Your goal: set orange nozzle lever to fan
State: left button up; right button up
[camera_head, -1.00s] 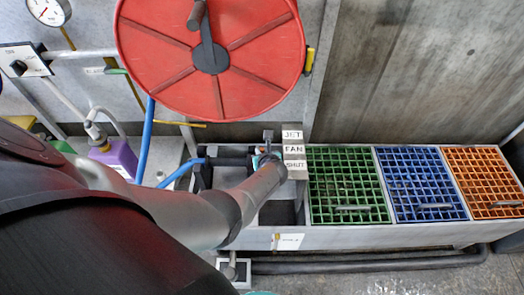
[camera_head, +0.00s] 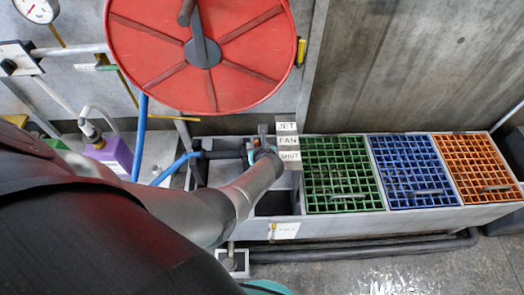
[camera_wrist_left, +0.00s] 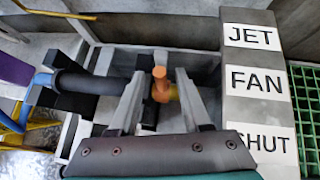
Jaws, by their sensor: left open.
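The orange nozzle lever (camera_wrist_left: 160,84) stands up from a yellow-orange base in the left wrist view. My left gripper (camera_wrist_left: 158,82) is open, with one finger on each side of the lever. I cannot tell whether either finger touches it. The label plate reads JET (camera_wrist_left: 252,37), FAN (camera_wrist_left: 256,80) and SHUT (camera_wrist_left: 264,140) from far to near. The lever's top is roughly level with FAN in this view. A black nozzle body (camera_wrist_left: 88,84) lies to its left. In the head view my left gripper (camera_head: 262,143) is beside the label plate (camera_head: 288,141), and my wrist hides most of the lever.
A red hose reel (camera_head: 200,55) hangs above and behind the nozzle. Green (camera_head: 340,175), blue (camera_head: 412,172) and orange (camera_head: 474,167) grates lie to the right. A purple container (camera_head: 112,155) and a blue hose (camera_head: 140,140) are at the left.

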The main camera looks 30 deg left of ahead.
pick_arm(q)
jog(key=p+v, duration=0.8)
jog(key=v, duration=0.5)
jog(key=shift+s+r, duration=0.25)
jog(key=shift+d, duration=0.1)
